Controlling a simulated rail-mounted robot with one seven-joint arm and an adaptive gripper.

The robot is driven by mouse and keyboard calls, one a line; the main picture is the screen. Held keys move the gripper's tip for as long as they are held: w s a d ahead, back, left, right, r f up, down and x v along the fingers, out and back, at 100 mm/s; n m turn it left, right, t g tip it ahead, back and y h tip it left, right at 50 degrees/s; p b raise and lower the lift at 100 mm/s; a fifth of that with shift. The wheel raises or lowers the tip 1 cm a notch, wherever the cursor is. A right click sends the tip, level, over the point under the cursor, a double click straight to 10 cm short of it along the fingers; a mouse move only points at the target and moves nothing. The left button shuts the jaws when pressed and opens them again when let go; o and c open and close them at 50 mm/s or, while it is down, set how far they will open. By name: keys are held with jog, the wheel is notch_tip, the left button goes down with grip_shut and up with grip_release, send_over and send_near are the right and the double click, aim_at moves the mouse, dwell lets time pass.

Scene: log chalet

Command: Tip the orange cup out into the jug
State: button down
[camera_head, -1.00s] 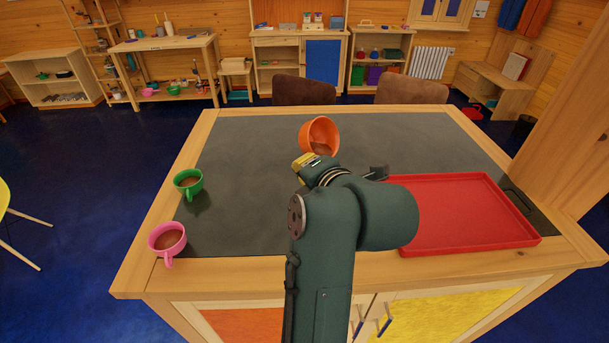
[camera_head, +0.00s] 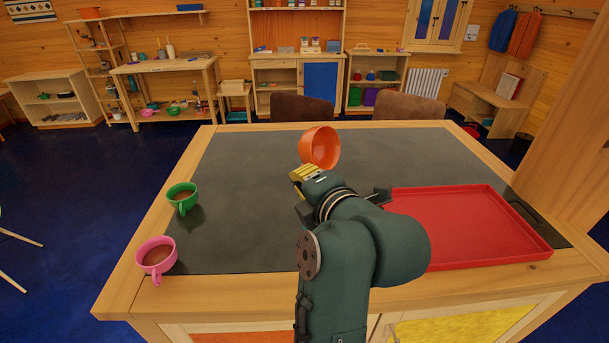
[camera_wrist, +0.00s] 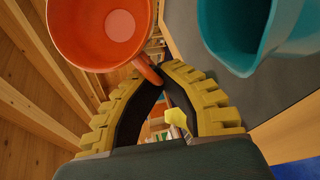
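The orange cup (camera_head: 319,148) is held above the dark table top in the head view, tilted with its mouth partly facing the camera. In the wrist view the cup (camera_wrist: 85,45) shows a plain orange inside with a pale round bottom, and no brown liquid is visible. My gripper (camera_wrist: 159,78) is shut on the cup's handle; its yellow fingers (camera_head: 305,173) show just below the cup in the head view. The teal jug (camera_wrist: 235,30) is at the upper right of the wrist view, apart from the cup. The jug is not visible in the head view, where my arm covers part of the table.
A green cup (camera_head: 182,197) and a pink cup (camera_head: 156,259), both with brown contents, stand at the table's left edge. A red tray (camera_head: 470,225) lies on the right. Two chairs (camera_head: 302,107) stand behind the table. The table's middle left is clear.

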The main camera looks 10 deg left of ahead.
aim_at(301, 151)
jog(key=r+p, duration=0.1)
jog(key=p, duration=0.2)
jog(key=shift+r+g+h, duration=0.15)
jog(key=shift+g+h, duration=0.15)
jog(key=r+n+g+h+p, duration=0.1)
jog(key=p, duration=0.4)
jog(key=shift+g+h, duration=0.3)
jog(key=shift+g, duration=0.1)
jog(key=shift+a+r+p, duration=0.1)
jog(key=shift+p, duration=0.4)
jog(key=shift+r+n+g+h+b, duration=0.15)
jog(key=shift+n+g+h+b, duration=0.15)
jog(key=shift+g+h, duration=0.3)
jog(key=r+g+h, duration=0.1)
jog(key=h, duration=0.1)
jog(key=shift+r+n+g+h, duration=0.2)
jog(key=shift+n+g+h, duration=0.1)
jog(key=shift+g+h, duration=0.1)
jog(key=r+g+h, duration=0.1)
jog(key=h, duration=0.1)
jog(key=r+n+g+h, duration=0.1)
jog(key=g+h, duration=0.1)
